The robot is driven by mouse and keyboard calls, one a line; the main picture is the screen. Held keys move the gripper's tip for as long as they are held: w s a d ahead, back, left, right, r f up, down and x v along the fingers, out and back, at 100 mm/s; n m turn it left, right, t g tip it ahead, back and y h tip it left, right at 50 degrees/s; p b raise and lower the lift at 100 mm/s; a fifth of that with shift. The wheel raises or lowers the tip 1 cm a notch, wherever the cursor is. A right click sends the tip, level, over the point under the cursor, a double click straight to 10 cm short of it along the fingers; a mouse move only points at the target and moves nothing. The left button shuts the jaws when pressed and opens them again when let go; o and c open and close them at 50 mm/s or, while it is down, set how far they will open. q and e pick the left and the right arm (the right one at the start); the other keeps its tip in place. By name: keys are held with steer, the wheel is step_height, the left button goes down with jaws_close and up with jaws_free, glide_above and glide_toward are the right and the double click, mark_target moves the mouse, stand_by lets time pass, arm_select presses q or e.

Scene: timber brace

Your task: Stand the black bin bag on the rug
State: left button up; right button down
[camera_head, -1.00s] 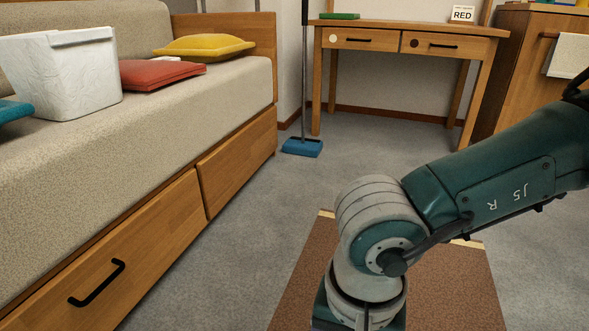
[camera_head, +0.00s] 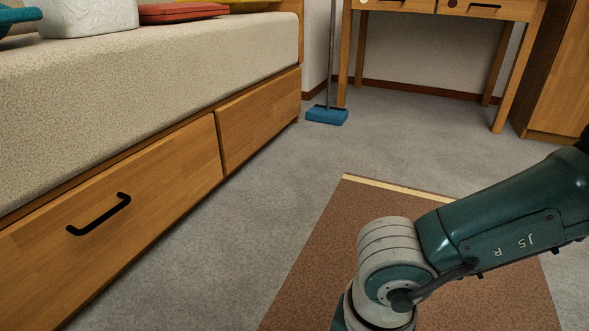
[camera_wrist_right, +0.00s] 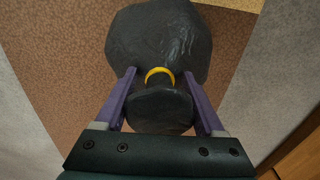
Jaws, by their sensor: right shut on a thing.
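The black bin bag (camera_wrist_right: 160,40) shows in the right wrist view, with a yellow tie (camera_wrist_right: 159,74) round its neck. My right gripper (camera_wrist_right: 153,80) is shut on the bag's neck, one purple finger on each side. The bag's body is beyond the fingers, over the brown rug (camera_wrist_right: 60,50); I cannot tell whether it touches the rug. In the head view the rug (camera_head: 330,250) lies on the grey floor with a pale strip at its far edge. My right arm crosses over the rug there, and its gripper and the bag are out of that picture. My left gripper is not in view.
A daybed with wooden drawers (camera_head: 160,185) runs along the left. A blue-headed broom (camera_head: 327,115) stands on the floor near its far end. A wooden desk (camera_head: 440,12) is at the back. Grey floor between the daybed and rug is clear.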

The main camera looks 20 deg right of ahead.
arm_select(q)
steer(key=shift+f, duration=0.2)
arm_select(e)
steer(key=shift+f, duration=0.2)
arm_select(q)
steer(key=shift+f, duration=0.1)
arm_select(e)
steer(key=shift+f, duration=0.1)
steer(key=shift+c, duration=2.2)
jaws_free()
steer(key=shift+f, duration=0.1)
steer(key=o, duration=0.4)
steer(key=shift+o, duration=0.2)
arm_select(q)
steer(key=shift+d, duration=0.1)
